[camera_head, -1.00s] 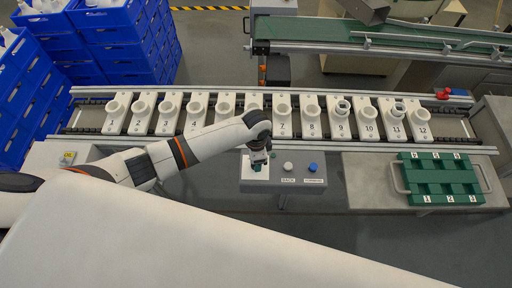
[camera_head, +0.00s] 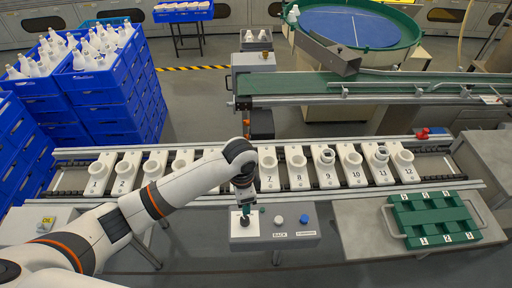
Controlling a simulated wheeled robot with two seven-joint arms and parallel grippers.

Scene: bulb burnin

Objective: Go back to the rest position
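My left arm comes in from the left and reaches over the front of the conveyor. Its dark gripper (camera_head: 245,207) points down over the white plate (camera_head: 236,230) at the left end of the grey button box (camera_head: 270,238). A small dark and green part shows at its tip; I cannot tell whether it belongs to the gripper or the plate, or whether the fingers are open. My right gripper is not in view.
Numbered white sockets (camera_head: 297,168) line the conveyor; 9 and 11 hold ring-like parts. White (camera_head: 278,220) and blue (camera_head: 304,219) buttons are right of my gripper. A green tray (camera_head: 434,219) lies on the right table. Blue crates (camera_head: 105,85) stand at left.

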